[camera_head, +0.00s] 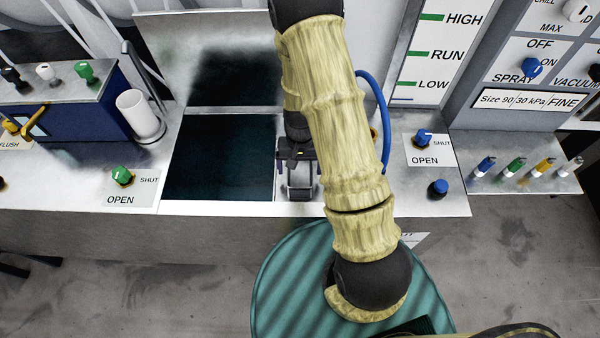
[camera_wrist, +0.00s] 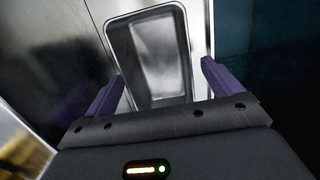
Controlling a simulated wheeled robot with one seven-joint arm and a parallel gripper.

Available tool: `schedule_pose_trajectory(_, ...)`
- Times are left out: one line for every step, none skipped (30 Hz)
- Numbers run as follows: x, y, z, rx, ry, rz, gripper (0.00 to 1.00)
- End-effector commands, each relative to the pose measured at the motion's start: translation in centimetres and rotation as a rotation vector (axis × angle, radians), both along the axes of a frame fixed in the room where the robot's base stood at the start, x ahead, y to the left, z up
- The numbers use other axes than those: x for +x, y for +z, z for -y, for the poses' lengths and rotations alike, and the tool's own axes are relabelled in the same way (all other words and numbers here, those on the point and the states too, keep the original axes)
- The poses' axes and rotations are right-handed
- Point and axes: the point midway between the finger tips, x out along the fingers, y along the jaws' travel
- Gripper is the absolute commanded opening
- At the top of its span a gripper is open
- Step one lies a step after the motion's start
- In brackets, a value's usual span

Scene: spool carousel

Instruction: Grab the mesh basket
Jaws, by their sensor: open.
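I cannot make out a mesh basket in either view. My gripper (camera_head: 298,186) hangs over the steel counter, at the right edge of a dark tank, partly behind my arm in the head view. In the wrist view, my gripper (camera_wrist: 163,74) is open and empty, with its two purple fingers apart. A shallow recessed steel tray or basin (camera_wrist: 160,55) shows beyond and between the fingers. I cannot tell how far below them it lies.
The dark tank (camera_head: 222,160) fills the counter's left middle. A white cylinder (camera_head: 135,112) stands to its left. A green SHUT/OPEN knob (camera_head: 121,175) and a blue one (camera_head: 424,137) flank it. Several coloured plugs (camera_head: 513,168) line the right shelf. A teal round thing (camera_head: 290,280) stands in front.

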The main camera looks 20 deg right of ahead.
Motion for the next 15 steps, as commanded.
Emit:
schedule_pose_trajectory(-0.1,-0.8,0.1,0.000,-0.002,-0.003,0.91)
schedule_pose_trajectory(-0.2,-1.1,0.1,-0.001,-0.002,-0.002,0.91)
schedule_pose_trajectory(-0.2,-1.5,0.1,-0.001,-0.003,-0.001,0.91)
schedule_pose_trajectory(-0.2,-1.6,0.0,-0.001,-0.003,0.000,0.91)
schedule_pose_trajectory(-0.2,-1.8,0.0,0.000,-0.003,0.000,0.91)
schedule_pose_trajectory(-0.2,-1.9,0.0,-0.001,-0.002,0.001,0.91)
schedule_pose_trajectory(-0.2,-1.9,0.0,-0.001,-0.002,0.001,0.91)
schedule_pose_trajectory(-0.2,-1.9,0.0,-0.001,-0.002,0.002,0.91)
schedule_pose_trajectory(-0.2,-1.9,0.0,-0.001,-0.002,0.002,0.91)
schedule_pose_trajectory(-0.2,-1.9,0.0,-0.001,-0.002,0.002,0.91)
schedule_pose_trajectory(-0.2,-1.9,0.0,-0.001,-0.002,0.002,0.91)
schedule_pose_trajectory(-0.2,-1.9,0.0,-0.001,-0.002,0.002,0.91)
schedule_pose_trajectory(-0.2,-1.9,0.0,-0.001,-0.002,0.002,0.91)
schedule_pose_trajectory(-0.2,-1.9,0.0,-0.001,-0.002,0.002,0.91)
schedule_pose_trajectory(-0.2,-1.9,0.0,-0.001,-0.002,0.002,0.91)
